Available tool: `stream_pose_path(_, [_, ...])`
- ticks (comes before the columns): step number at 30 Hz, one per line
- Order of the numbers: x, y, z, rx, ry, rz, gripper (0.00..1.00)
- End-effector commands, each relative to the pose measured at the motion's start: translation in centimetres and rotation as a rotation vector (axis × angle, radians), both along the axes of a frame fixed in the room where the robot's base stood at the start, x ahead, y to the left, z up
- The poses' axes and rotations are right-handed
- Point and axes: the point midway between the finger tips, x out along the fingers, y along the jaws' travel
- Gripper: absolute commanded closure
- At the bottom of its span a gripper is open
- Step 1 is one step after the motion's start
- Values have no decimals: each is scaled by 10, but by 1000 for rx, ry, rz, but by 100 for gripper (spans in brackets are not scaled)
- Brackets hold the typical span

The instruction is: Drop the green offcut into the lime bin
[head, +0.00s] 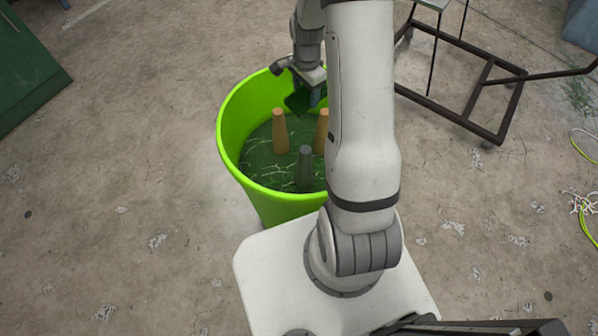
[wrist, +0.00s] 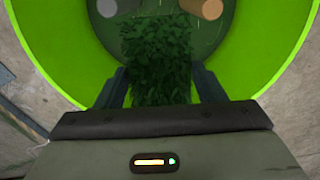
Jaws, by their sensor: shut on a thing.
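The lime bin (head: 232,128) is a round bright green tub on the concrete floor, partly hidden behind my arm. Its wall also fills much of the wrist view (wrist: 62,50). My gripper (head: 304,95) is over the far part of the bin's opening. It is shut on the green offcut (head: 297,103), a dark green leafy-textured piece. In the wrist view the offcut (wrist: 158,65) hangs between the two fingers, with the bin's inside behind it. How far it is above the bin's floor is hard to tell.
Inside the bin stand two orange-tan cones (head: 280,132) and a grey cone (head: 304,168), with green turf and pale strands at the bottom. A dark metal frame (head: 465,115) stands at right, and a green panel (head: 28,75) at far left. Scraps dot the floor.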

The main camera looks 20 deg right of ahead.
Motion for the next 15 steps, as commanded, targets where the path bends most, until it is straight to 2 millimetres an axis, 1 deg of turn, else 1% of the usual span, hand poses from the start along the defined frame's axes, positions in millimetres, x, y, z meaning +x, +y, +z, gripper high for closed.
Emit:
stream_pose_path(1, [0,0,-7,1,1,0,59])
stream_pose_path(9, [0,0,-40,0,2,-1,59])
stream_pose_path(12, [0,0,-49,1,1,-1,59])
stream_pose_path(15, [0,0,-53,1,1,-1,59])
